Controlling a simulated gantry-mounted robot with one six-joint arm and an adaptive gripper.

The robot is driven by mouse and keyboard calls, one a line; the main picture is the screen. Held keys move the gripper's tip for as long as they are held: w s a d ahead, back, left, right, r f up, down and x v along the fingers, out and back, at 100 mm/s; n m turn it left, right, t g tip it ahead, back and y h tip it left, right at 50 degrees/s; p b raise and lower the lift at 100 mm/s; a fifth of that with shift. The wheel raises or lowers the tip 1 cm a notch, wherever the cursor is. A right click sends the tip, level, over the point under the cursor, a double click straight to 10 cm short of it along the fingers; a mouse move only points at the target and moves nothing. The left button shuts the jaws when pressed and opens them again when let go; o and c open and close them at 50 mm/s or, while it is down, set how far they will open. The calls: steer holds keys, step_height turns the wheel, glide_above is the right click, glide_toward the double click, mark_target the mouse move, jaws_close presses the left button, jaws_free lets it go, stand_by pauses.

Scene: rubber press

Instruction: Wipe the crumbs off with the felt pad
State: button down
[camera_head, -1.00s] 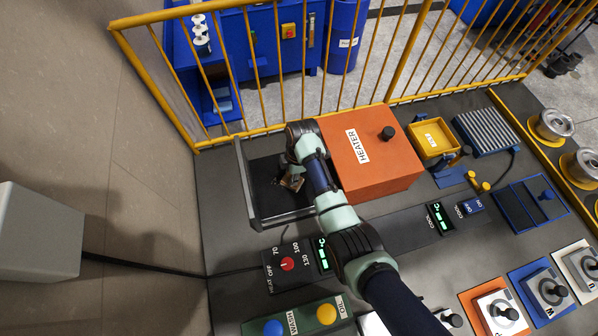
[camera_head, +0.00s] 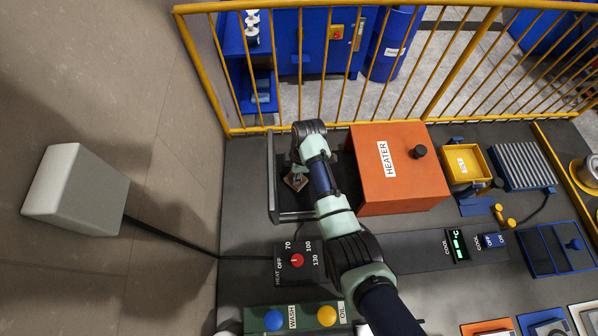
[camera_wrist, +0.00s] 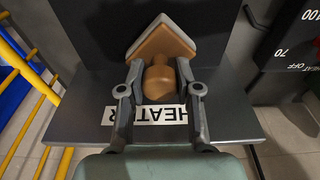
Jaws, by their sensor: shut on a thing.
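My gripper (camera_wrist: 160,84) is shut on the round brown knob of the felt pad (camera_wrist: 162,42). The pad is a tan and brown square with a greyish edge, seen corner-on beyond the fingertips in the wrist view. In the head view the pad (camera_head: 296,182) shows beside my wrist, over the dark open tray (camera_head: 272,180) at the left of the orange heater (camera_head: 400,180). I cannot tell if the pad touches the tray floor. No crumbs can be made out; my arm hides part of the tray.
A heat dial (camera_head: 297,260) sits just in front of the tray. A yellow fence (camera_head: 300,130) runs behind it. A green box with blue and yellow buttons (camera_head: 300,318) is nearer. A yellow bin (camera_head: 462,163) and a ribbed rack (camera_head: 525,165) stand right of the heater.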

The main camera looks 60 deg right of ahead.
steer(key=shift+r+p, duration=2.35)
steer(key=shift+r, duration=0.4)
